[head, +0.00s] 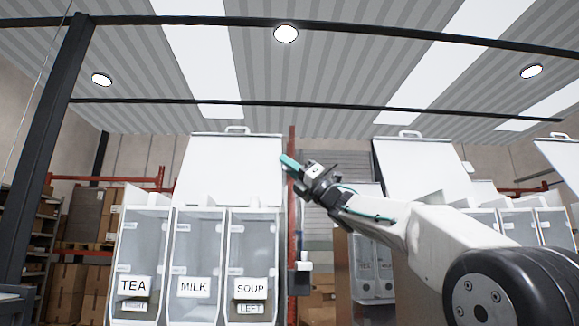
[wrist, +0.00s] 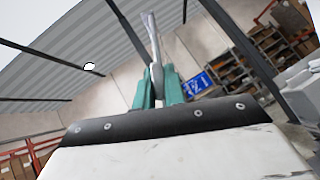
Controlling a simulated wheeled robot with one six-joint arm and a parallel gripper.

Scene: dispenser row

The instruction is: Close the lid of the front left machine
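The machine at the left (head: 198,262) has three clear-fronted bins labelled TEA, MILK and SOUP. Its white lid (head: 235,165) stands raised, with a handle (head: 237,129) on its top edge. My gripper (head: 288,161) is at the lid's right edge in the head view. Its teal fingers look closed together there; whether they touch the lid cannot be told. The lid is not identifiable in that view.
More machines stand to the right, one with a raised lid (head: 420,168) and another at the edge with a raised lid (head: 560,165). A dark post (head: 52,150) is at the left. Shelves with boxes (head: 75,215) stand behind.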

